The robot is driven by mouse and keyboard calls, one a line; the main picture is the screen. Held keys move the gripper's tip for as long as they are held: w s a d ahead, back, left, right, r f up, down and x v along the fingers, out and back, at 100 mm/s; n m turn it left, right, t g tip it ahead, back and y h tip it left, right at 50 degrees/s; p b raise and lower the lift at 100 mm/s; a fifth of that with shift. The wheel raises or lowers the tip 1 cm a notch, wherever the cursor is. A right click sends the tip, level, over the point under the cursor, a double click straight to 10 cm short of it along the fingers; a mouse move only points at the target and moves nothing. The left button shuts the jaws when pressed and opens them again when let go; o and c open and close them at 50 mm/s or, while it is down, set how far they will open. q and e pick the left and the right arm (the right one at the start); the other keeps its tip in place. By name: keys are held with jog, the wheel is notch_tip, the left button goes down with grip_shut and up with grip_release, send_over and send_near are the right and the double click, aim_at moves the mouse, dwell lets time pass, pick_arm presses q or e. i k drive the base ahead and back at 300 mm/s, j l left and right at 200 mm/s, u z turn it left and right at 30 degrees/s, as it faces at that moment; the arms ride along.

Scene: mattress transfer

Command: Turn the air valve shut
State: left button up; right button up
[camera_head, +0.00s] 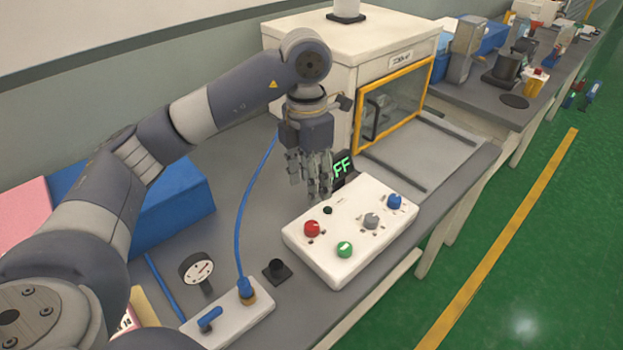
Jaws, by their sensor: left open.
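The air valve is a blue lever (210,319) on a white block (228,322) at the bottom of the view, with a blue hose (241,215) rising from a brass fitting on the same block. The lever lies slanted across the block's left part. A round pressure gauge (197,269) stands just behind the block; its reading is too small to tell. My left gripper (316,190) points down, open and empty, above the back left edge of the white control box, well to the upper right of the lever. My right gripper is not in view.
The control box (325,263) has red, green, grey and blue knobs. Behind it are a small green-lit display (343,168) and a white machine with a yellow-framed door (395,101). A black socket (277,271) sits between the block and the box. A blue bin (172,212) is at left.

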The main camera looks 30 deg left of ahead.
aim_at(204, 322)
jog(key=k+l, duration=0.5)
jog(key=k, duration=0.15)
jog(key=k+l, duration=0.5)
jog(key=k, duration=0.2)
